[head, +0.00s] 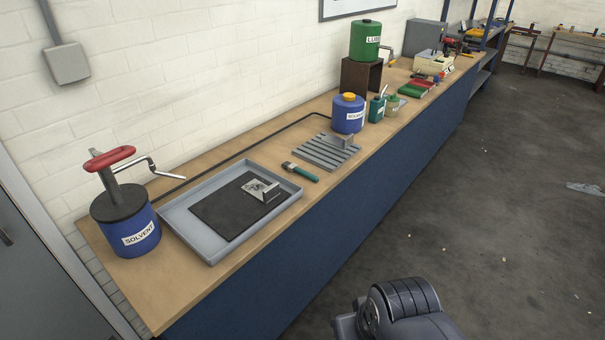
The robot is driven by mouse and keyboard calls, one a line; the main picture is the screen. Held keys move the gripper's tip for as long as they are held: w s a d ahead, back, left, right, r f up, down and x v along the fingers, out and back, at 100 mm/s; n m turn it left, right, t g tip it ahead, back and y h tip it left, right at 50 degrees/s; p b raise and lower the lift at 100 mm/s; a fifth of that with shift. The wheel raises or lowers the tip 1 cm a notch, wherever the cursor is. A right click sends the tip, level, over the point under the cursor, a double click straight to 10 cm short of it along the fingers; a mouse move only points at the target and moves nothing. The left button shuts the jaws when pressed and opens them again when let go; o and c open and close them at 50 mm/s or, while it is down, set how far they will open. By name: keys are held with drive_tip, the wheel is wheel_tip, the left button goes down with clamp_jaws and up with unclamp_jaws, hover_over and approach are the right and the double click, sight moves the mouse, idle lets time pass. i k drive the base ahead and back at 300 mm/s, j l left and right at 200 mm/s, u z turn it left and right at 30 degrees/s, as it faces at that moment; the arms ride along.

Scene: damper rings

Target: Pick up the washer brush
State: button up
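The washer brush (301,172) has a teal handle and a dark metal band at its bristle end. It lies on the wooden bench top, between the grey tray and the grey slatted rack. Its handle points toward the front right edge of the bench, and its bristle end points to the back left. Nothing covers it. Part of my own arm shows at the bottom of the head view, in front of the bench and well apart from the brush. My gripper is not in view.
The grey tray (215,247) holds a dark mat and a metal bracket. A blue solvent can (130,238) with a red handle stands left. The slatted rack (325,152) and blue can (348,117) stand right of the brush. The floor before the bench is clear.

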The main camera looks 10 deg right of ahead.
sight(292, 168)
drive_tip(key=i+l+u, duration=0.4)
drive_tip(key=i+l, duration=0.25)
drive_tip(key=i, duration=0.15)
drive_tip(key=i+l+u, duration=0.4)
drive_tip(key=i+l, duration=0.3)
drive_tip(key=l, duration=0.25)
